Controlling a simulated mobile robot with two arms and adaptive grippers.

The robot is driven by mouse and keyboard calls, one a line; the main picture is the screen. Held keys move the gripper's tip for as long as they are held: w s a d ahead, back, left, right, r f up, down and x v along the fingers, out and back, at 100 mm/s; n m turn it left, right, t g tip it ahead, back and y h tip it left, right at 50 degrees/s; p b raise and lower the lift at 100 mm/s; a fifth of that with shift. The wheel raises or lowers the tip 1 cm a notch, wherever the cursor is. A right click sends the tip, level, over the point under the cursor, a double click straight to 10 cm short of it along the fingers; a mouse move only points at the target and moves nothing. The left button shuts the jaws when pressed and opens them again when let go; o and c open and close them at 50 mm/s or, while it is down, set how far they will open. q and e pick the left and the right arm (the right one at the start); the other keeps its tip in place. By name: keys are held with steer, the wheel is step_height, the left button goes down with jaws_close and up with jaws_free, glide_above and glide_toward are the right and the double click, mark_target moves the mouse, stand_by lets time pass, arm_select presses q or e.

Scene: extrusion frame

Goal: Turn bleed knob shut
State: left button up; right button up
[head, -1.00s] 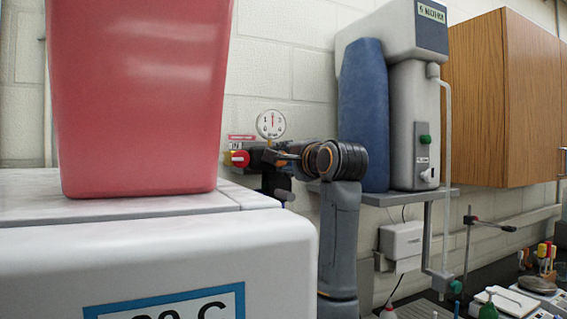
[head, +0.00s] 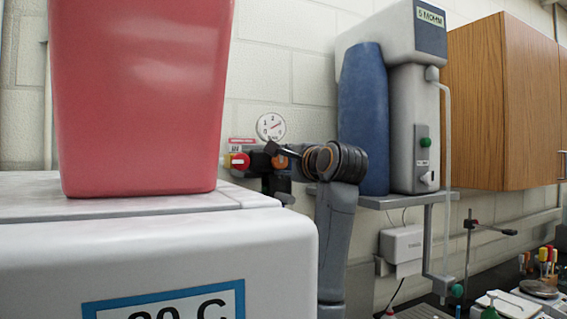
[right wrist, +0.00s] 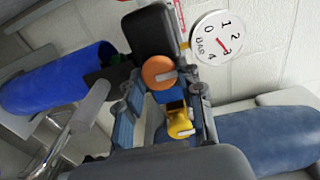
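A round orange knob (head: 280,161) with a pale line across it sits on the dark valve body on the wall. The right wrist view shows this orange knob (right wrist: 158,72) just past my fingertips, in the gap between them. My right gripper (right wrist: 160,95) has its fingers apart, with no grip seen on the knob. In the head view my right gripper (head: 288,151) is beside the knob, partly hidden by its own wrist. A yellow part (right wrist: 180,122) shows below the orange knob. I cannot tell which knob is the bleed knob. My left gripper is not in view.
A red knob (head: 240,160) on a yellow base sits left of the orange one. A pressure gauge (head: 270,126) is above, its needle tilted right. A red bin (head: 140,100) on a white cabinet (head: 160,250) stands left. A blue cylinder (head: 362,120) is close on the right.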

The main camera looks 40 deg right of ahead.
steer(key=o, duration=0.4)
steer(key=shift+d, duration=0.1)
steer(key=shift+c, duration=0.2)
steer(key=shift+s, duration=0.1)
steer(key=v, duration=1.2)
